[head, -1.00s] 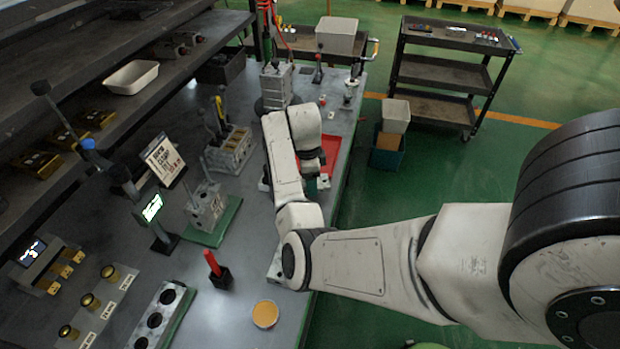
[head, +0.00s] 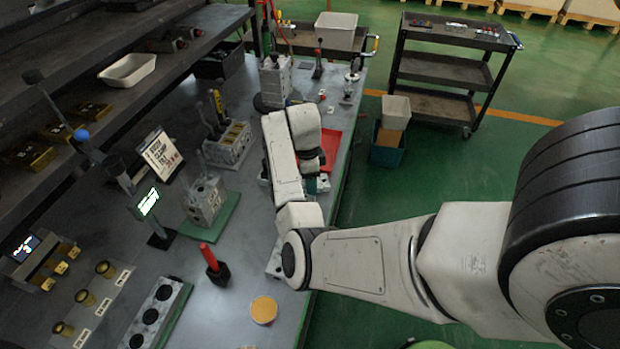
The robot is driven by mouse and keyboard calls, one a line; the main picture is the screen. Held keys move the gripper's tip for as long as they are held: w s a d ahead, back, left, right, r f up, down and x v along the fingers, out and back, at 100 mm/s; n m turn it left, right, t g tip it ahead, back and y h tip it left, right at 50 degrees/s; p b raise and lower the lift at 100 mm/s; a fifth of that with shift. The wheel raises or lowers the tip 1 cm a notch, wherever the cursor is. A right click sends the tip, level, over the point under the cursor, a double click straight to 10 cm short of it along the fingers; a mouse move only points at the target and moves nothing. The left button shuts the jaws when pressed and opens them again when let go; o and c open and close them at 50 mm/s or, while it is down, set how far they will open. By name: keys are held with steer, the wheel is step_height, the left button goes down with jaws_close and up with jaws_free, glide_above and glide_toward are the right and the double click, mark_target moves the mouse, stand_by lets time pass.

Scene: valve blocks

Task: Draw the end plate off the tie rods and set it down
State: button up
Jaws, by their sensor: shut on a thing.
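My arm (head: 345,264) reaches in from the right and folds back over the bench, its wrist (head: 307,130) bent downward near the bench's right side. My gripper's fingers are hidden behind the wrist and forearm, so I cannot see what is between them. A small grey and teal part (head: 317,184) shows below the wrist; I cannot tell what it is. A grey valve block (head: 206,203) stands on a green mat (head: 216,228), left of my forearm, with a thin rod standing up at it. I cannot make out the end plate for certain.
A slotted grey block (head: 229,146) and a tall block (head: 275,82) stand farther back. A red tray (head: 331,146) lies beside my wrist. A red-handled tool (head: 213,263) and an orange disc (head: 264,309) sit in front. A sign (head: 160,156) and lit display (head: 148,202) stand left.

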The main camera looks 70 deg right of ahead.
steer(key=shift+f, duration=0.35)
steer(key=o, duration=1.5)
steer(key=shift+c, duration=0.2)
step_height(320, 180, up, 11)
steer(key=b, duration=0.1)
steer(key=shift+w+a, duration=0.15)
steer(key=shift+w, duration=0.15)
